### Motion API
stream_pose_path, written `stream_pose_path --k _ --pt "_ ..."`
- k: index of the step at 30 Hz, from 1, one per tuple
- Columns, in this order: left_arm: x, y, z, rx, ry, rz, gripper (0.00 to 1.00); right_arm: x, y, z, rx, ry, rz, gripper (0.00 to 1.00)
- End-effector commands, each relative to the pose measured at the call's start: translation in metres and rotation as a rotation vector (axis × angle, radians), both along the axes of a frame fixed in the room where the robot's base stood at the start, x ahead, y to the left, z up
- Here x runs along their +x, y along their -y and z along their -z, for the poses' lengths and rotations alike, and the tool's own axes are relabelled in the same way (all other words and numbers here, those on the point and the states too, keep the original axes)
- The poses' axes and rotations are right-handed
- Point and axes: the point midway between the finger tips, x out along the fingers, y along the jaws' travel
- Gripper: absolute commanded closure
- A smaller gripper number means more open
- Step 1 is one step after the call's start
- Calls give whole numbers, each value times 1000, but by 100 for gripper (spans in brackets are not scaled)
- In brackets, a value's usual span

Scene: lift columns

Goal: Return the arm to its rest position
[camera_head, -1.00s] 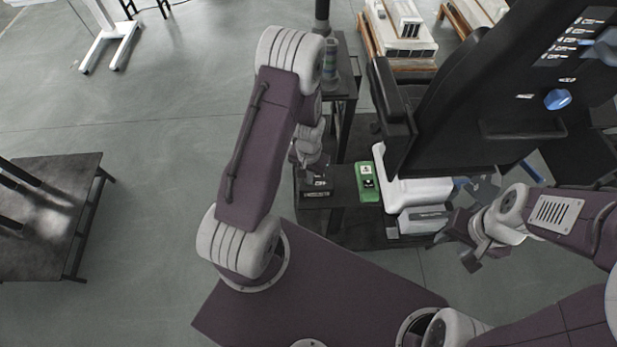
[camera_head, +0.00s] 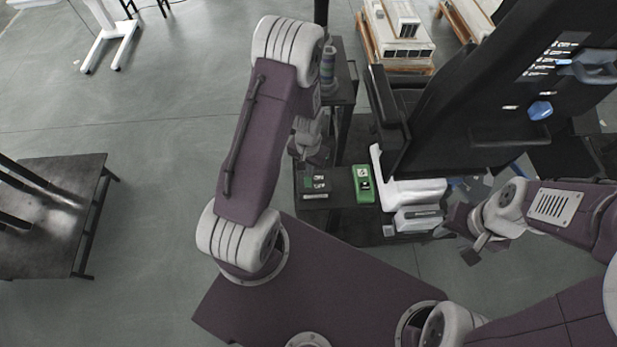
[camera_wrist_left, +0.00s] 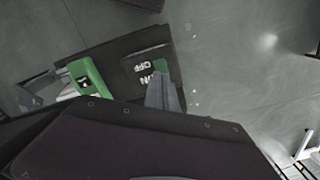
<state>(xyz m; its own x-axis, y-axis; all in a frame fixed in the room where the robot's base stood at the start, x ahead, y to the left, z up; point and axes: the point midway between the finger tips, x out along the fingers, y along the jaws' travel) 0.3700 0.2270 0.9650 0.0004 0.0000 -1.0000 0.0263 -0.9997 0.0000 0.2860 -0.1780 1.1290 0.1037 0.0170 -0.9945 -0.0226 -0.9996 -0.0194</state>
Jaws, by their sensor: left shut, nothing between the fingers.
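My left arm (camera_head: 262,140) is folded, its elbow high and its forearm reaching back down. My left gripper (camera_head: 303,178) is at the forearm's end, partly hidden among the wrist parts. In the left wrist view its fingers (camera_wrist_left: 163,90) are together, with nothing between them. They appear over or beside a black ON/OFF switch box (camera_wrist_left: 148,68) with a green part; contact cannot be told. The box (camera_head: 316,196) also shows in the head view, just below the gripper. My right gripper (camera_head: 468,238) is at the right, beside a grey-white device; its jaw opening is unclear.
A green device (camera_head: 363,184) lies right of the switch box on a dark shelf. A white and grey device (camera_head: 415,194) stands beside it. A large black panel (camera_head: 500,100) with a blue knob (camera_head: 540,110) rises at the right. A dark table (camera_head: 60,230) stands left, with open floor between.

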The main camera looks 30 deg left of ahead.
Motion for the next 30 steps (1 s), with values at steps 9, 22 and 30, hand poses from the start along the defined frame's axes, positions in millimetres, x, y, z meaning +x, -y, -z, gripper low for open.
stream_pose_path --k 9,22,30 --pt "0 1 4 0 1 4 100 0 0 4 0 0 0 60" --pt "-13 47 -89 -1 269 77 100 0 0 84 0 0 0 60" --pt "-85 49 -84 -16 104 9 100 0 0 80 0 0 0 60"
